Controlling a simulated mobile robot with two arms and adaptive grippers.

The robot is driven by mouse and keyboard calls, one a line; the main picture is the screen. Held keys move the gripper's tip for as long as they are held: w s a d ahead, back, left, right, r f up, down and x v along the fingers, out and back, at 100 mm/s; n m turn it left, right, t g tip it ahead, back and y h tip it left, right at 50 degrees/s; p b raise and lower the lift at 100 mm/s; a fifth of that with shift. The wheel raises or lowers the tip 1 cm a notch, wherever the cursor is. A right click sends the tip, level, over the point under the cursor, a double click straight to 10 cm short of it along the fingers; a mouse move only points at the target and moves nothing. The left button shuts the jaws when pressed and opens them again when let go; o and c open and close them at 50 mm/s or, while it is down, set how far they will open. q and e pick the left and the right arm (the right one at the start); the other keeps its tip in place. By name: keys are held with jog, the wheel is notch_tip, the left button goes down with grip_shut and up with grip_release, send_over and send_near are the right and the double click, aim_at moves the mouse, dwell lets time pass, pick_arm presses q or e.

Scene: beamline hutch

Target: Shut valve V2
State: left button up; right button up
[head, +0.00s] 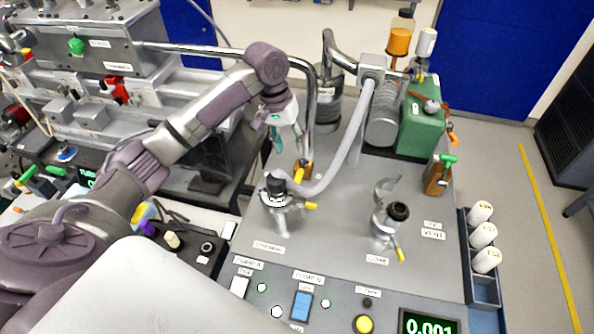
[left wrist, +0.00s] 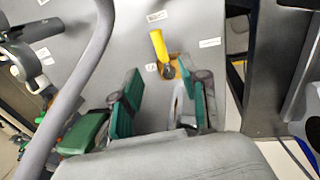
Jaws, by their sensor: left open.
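A small brass valve with a yellow lever (head: 300,174) stands on the grey bench panel, close below my left gripper (head: 288,143). In the left wrist view the yellow lever (left wrist: 158,46) rises from its brass body (left wrist: 171,68), just beyond the fingertips. The small labels beside it are too blurred to read, so I cannot confirm which valve is V2. My left gripper (left wrist: 165,98) is open, with green pads on both sides of empty space, apart from the lever. My right gripper is in neither view.
A grey hose (head: 350,145) curves close to the right of the gripper. Other yellow levers sit on the chamber fitting (head: 311,206) and right-hand fitting (head: 400,255). The panel's middle is clear.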

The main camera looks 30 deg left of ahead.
aim_at(298, 174)
pick_arm(q)
jog(key=f, duration=0.3)
jog(key=d+f+p, duration=0.1)
jog(key=f, duration=0.2)
jog(key=d+f, duration=0.1)
jog(key=f, duration=0.3)
jog(key=shift+w, duration=0.25)
grip_shut()
